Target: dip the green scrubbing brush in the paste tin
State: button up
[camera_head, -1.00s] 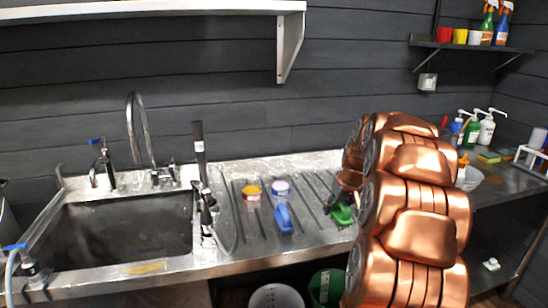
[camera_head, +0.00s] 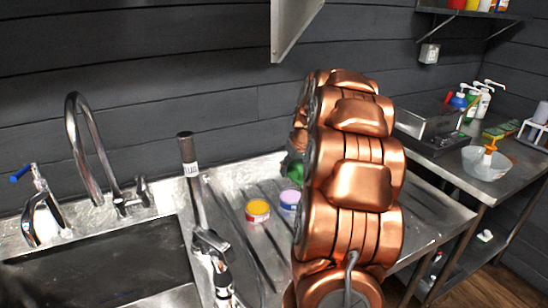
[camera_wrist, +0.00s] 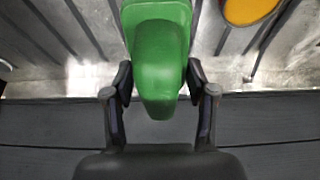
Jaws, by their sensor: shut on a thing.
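The green scrubbing brush (camera_wrist: 160,60) is between the two fingers of my gripper (camera_wrist: 157,82), which is shut on it. In the head view the brush (camera_head: 292,168) shows as a green patch beside my arm, behind the tins; my arm hides most of the gripper there. A tin with yellow contents and a red side (camera_head: 257,211) stands on the steel drainboard. A second tin, lilac on top with a pale side (camera_head: 289,200), stands just right of it. In the wrist view a yellow, red-rimmed tin (camera_wrist: 250,8) shows at the top right, apart from the brush.
The sink (camera_head: 100,270) and its curved tap (camera_head: 85,150) are at left. An upright spray tap (camera_head: 195,190) stands between sink and tins. A side bench at right holds a clear bowl (camera_head: 487,163) and several bottles. My arm hides part of the drainboard.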

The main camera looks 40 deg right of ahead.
jog(key=shift+w, duration=0.35)
jog(key=shift+f+b, duration=0.4)
jog(key=shift+f, duration=2.55)
jog(key=shift+f+b, duration=0.3)
jog(key=shift+b, duration=0.1)
dwell(0.4)
jog(key=shift+r, duration=0.1)
jog(key=shift+r+p, duration=0.35)
jog(key=shift+r, duration=3.1)
jog(key=shift+s, duration=0.15)
